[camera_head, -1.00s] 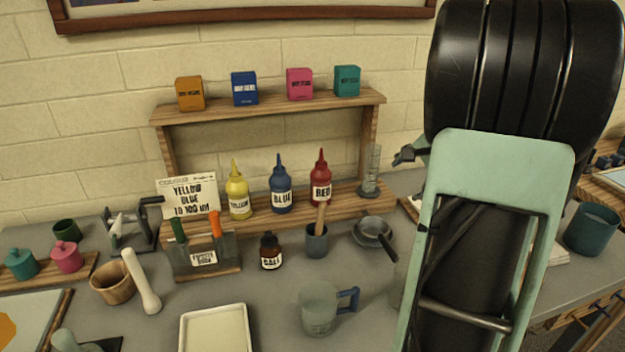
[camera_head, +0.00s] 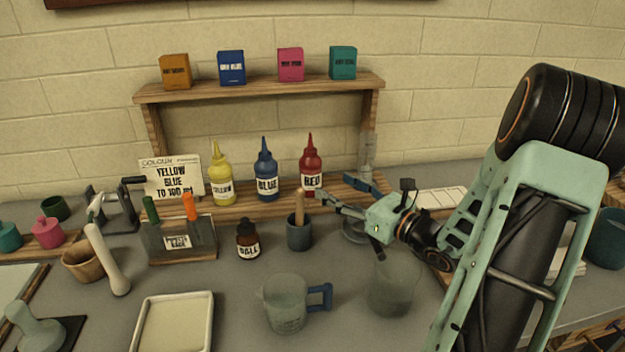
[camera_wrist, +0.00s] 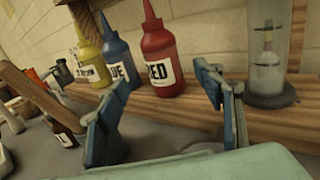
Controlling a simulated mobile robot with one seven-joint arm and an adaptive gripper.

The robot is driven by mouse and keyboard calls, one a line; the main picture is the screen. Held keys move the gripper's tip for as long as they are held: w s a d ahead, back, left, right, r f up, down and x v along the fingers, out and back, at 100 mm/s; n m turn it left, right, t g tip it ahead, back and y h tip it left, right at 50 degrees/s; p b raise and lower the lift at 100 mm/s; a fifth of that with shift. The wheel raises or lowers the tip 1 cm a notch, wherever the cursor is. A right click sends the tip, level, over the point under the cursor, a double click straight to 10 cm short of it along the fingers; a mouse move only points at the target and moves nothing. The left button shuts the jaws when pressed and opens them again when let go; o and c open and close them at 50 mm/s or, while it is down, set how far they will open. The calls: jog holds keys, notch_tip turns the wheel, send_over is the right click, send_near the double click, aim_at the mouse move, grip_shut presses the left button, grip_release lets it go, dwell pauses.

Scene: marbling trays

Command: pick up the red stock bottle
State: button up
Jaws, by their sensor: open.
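The red stock bottle (camera_head: 311,166) stands upright on the lower wooden shelf, labelled RED. It is right of the blue bottle (camera_head: 265,172) and the yellow bottle (camera_head: 220,175). My gripper (camera_head: 338,192) is open and empty, in front of the shelf and just right of the red bottle in the head view. In the wrist view the red bottle (camera_wrist: 161,52) shows beyond the two fingers (camera_wrist: 165,105), between them and apart from them.
A glass cylinder (camera_wrist: 270,62) stands right of the red bottle on the shelf (camera_wrist: 190,105). A grey cup with a wooden handle (camera_head: 299,234) stands below the shelf. A measuring jug (camera_head: 286,304), a clear beaker (camera_head: 391,291) and a brown bottle (camera_head: 248,243) stand on the table.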

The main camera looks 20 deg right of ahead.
aim_at(318, 176)
jog(key=x, duration=0.4)
jog(key=shift+a, duration=0.1)
jog(key=x, duration=0.5)
jog(key=shift+w+b, duration=0.3)
jog(key=shift+w, duration=0.2)
jog(key=c, duration=0.9)
